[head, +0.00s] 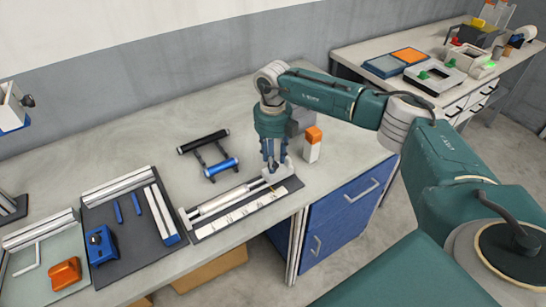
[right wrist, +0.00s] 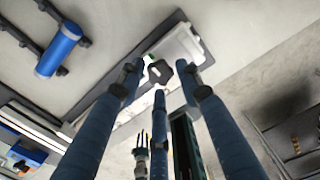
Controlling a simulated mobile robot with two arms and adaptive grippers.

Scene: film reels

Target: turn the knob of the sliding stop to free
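The sliding stop (head: 222,203) is a pale rail assembly lying along the front of the bench, with a light block at its right end. My right gripper (head: 270,167) points down over that block. In the right wrist view, the dark lobed knob (right wrist: 159,71) sits on the light block (right wrist: 184,46), with a small green mark beside it. The blue fingers of the right gripper (right wrist: 160,78) are spread around the knob, with gaps visible between them and it. In the head view, the gripper hides the knob. My left gripper is not in view.
A stand with black and blue rollers (head: 221,167) lies behind the rail. An orange-topped white block (head: 312,145) stands close right of the gripper. A dark board (head: 128,232) with a blue block lies left. The bench's back area is clear.

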